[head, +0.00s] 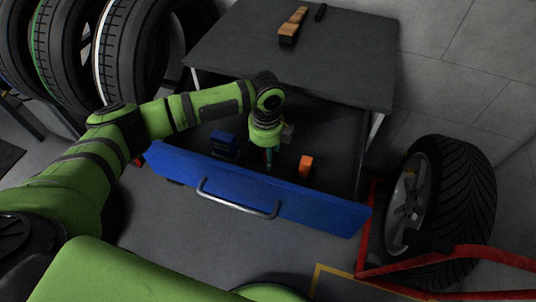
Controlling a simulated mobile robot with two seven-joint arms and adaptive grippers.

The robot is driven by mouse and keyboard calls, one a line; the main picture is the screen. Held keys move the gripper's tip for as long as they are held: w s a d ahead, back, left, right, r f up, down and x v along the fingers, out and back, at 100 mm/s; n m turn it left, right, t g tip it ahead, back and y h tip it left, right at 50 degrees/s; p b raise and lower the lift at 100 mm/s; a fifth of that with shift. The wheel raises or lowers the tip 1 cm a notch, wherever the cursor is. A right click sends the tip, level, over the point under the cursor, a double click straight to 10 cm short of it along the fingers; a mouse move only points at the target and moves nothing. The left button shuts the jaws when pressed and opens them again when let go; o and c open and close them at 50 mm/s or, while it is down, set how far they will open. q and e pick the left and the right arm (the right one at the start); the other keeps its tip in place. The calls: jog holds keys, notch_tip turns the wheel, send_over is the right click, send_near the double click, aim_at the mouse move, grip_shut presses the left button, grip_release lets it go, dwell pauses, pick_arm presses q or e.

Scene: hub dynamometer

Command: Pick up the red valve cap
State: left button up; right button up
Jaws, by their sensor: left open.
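My left gripper (268,160) points down into an open drawer with a blue front (320,208). It is small and dark in this view, and its fingers are open. I see nothing held in it. I cannot make out a red valve cap for certain. An orange-red block-like thing (306,166) stands in the drawer just right of the gripper, apart from it. A dark blue box (223,145) stands in the drawer to the left of the gripper. The drawer floor under the gripper is dark and partly hidden by the arm and the drawer front.
The drawer belongs to a dark-topped cabinet (340,62). On its top lie a wooden-handled brush-like thing (292,25) and a small black piece (320,12). Several tyres (130,50) stand at the upper left. A wheel (450,205) and red frame bars (450,262) are at the right.

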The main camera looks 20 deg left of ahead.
pick_arm(q)
jog(key=shift+f, duration=0.15)
jog(key=c, duration=1.1)
